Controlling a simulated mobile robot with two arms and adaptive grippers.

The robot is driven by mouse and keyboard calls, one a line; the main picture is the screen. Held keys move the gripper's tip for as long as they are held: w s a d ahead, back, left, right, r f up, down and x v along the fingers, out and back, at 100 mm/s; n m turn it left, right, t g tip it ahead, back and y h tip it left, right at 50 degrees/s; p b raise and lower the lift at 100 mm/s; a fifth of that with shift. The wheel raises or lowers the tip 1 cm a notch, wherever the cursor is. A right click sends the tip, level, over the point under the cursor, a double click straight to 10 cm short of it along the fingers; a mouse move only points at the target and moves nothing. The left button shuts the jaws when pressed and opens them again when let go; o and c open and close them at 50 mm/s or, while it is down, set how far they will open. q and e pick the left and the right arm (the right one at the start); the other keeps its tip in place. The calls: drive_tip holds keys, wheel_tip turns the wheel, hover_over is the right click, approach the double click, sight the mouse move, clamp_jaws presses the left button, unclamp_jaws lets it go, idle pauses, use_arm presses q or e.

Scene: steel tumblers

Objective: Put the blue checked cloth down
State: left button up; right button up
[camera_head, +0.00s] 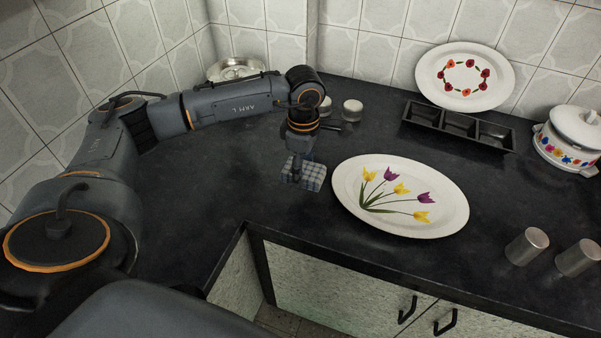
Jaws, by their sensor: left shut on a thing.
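The blue checked cloth (315,177) is a small folded piece to the left of the tulip platter, over the dark countertop (230,190). My left gripper (297,172) points down and is shut on the cloth. Its fingers are small and dark and partly blend with the cloth. I cannot tell whether the cloth touches the countertop. My right gripper is not in view.
An oval tulip platter (350,205) lies just right of the cloth. Two steel tumblers (527,246) stand at the right. A black divided tray (458,128), flowered plate (465,55) and white pot (577,128) are behind. The counter left of the cloth is clear.

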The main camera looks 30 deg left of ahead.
use_arm(q)
drive_tip(key=f, duration=0.1)
drive_tip(key=w+a+f, duration=0.1)
drive_tip(key=w+f, duration=0.1)
drive_tip(key=shift+w+a+f, duration=0.1)
drive_tip(key=shift+a+f, duration=0.3)
drive_tip(key=shift+w+a+f+p, duration=0.1)
drive_tip(key=shift+a+f+p, duration=0.1)
drive_tip(key=shift+p, duration=0.1)
wheel_tip(320, 180, down, 3)
drive_tip(key=shift+w+a+r+p, duration=0.1)
drive_tip(key=shift+w+p, duration=0.05)
drive_tip(key=shift+p, duration=0.55)
drive_tip(key=shift+f, duration=0.35)
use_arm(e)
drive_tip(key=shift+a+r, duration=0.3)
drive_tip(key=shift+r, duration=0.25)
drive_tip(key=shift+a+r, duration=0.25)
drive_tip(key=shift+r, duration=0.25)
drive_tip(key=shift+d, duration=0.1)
use_arm(q)
drive_tip(key=shift+f, duration=0.25)
drive_tip(key=o, duration=1)
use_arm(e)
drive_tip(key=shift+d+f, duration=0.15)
